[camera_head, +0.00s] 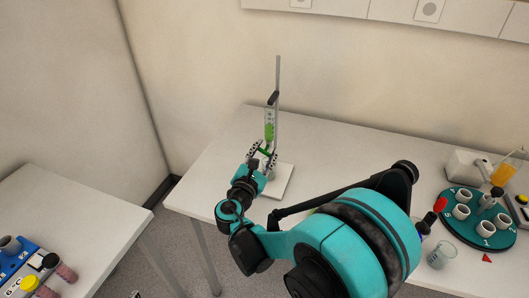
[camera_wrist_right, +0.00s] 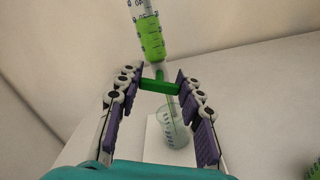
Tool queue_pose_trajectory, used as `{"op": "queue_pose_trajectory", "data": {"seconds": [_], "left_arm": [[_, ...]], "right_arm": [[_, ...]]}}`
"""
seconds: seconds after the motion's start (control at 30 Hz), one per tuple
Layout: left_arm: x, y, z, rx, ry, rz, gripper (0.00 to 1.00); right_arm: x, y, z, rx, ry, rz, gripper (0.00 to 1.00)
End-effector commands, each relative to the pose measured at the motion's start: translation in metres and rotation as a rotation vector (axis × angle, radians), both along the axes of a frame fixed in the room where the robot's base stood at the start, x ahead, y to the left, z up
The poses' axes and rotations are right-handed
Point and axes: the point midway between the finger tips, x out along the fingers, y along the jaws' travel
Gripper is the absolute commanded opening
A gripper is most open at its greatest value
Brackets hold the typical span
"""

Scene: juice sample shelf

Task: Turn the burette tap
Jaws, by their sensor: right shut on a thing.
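The burette (camera_head: 269,125), a clear graduated tube with green liquid, stands upright on a stand at the back of the table. Its lower end also shows in the right wrist view (camera_wrist_right: 151,38). The green tap (camera_wrist_right: 160,87) sits just below the tube, its bar lying crosswise between my fingers. My right gripper (camera_head: 264,155) reaches the tap from the front and is shut on it, with a finger at each end of the bar. A clear graduated beaker (camera_wrist_right: 172,128) stands below the tap.
The stand has a grey rod (camera_head: 278,75) and a white base (camera_head: 286,184). At the right are a teal round holder (camera_head: 470,228) with several cups, and a glass beaker (camera_head: 441,255). Another table (camera_head: 75,215) with a blue rack is at the left. The table left of the stand is clear.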

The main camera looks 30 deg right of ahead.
Motion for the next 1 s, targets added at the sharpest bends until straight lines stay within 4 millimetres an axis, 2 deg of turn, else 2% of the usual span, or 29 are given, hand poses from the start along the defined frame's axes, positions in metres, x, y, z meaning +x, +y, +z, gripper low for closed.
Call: {"op": "queue_pose_trajectory", "data": {"seconds": [0.23, 0.27, 0.3, 0.33, 0.67, 0.87, 1.0], "left_arm": [[0.000, 0.000, 0.000, 0.000, 0.000, 0.000, 1.00], [0.000, 0.000, 0.000, 0.000, 0.000, 0.000, 1.00], [0.000, 0.000, 0.000, 0.000, 0.000, 0.000, 1.00], [0.000, 0.000, 0.000, 0.000, 0.000, 0.000, 1.00], [0.000, 0.000, 0.000, 0.000, 0.000, 0.000, 1.00], [0.000, 0.000, 0.000, 0.000, 0.000, 0.000, 1.00], [0.000, 0.000, 0.000, 0.000, 0.000, 0.000, 1.00]], "right_arm": [[0.000, 0.000, 0.000, 0.001, -0.001, 0.000, 0.08], [0.000, 0.000, 0.000, 0.001, -0.001, 0.000, 0.42], [0.000, 0.000, 0.000, 0.001, -0.001, 0.000, 0.52], [0.000, 0.000, 0.000, 0.001, -0.001, 0.000, 0.59], [-0.001, 0.002, 0.000, 0.000, 0.000, 0.001, 0.59], [-0.018, 0.023, 0.000, 0.000, 0.000, 0.004, 0.59], [-0.039, 0.048, 0.000, 0.000, 0.000, 0.008, 0.59]]}}
